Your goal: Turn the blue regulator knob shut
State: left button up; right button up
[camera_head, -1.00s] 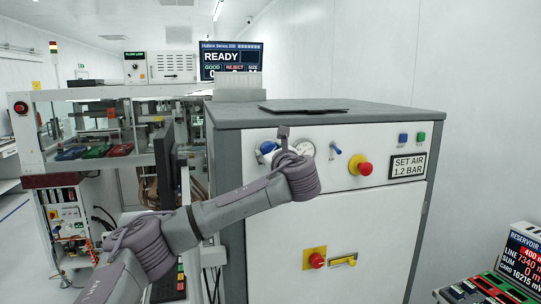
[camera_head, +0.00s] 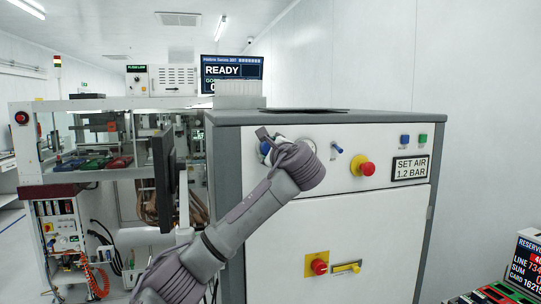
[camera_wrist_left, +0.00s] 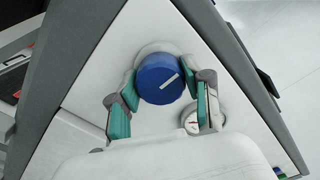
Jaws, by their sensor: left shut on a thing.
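The blue regulator knob (camera_head: 265,147) is on the upper left of the white cabinet front, partly hidden by my left wrist in the head view. In the left wrist view the round blue knob (camera_wrist_left: 158,84) shows a white pointer line slanting toward the upper right. My left gripper (camera_wrist_left: 161,94) has a teal-padded finger on each side of the knob and is shut on it. In the head view my left gripper (camera_head: 268,142) is mostly hidden behind my wrist. My right gripper is not in view.
A pressure gauge (camera_wrist_left: 190,122) sits close beside one finger. To the right on the panel are a small blue lever (camera_head: 337,149), a red button on yellow (camera_head: 364,169) and a "SET AIR 1.2 BAR" label (camera_head: 410,168). A red-and-yellow switch (camera_head: 318,264) is below.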

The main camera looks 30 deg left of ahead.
pick_arm(q)
jog(key=shift+f+n, duration=0.1)
jog(key=shift+n, duration=0.2)
jog(key=o, duration=1.2)
jog(key=shift+c, duration=0.2)
jog(key=v, duration=1.2)
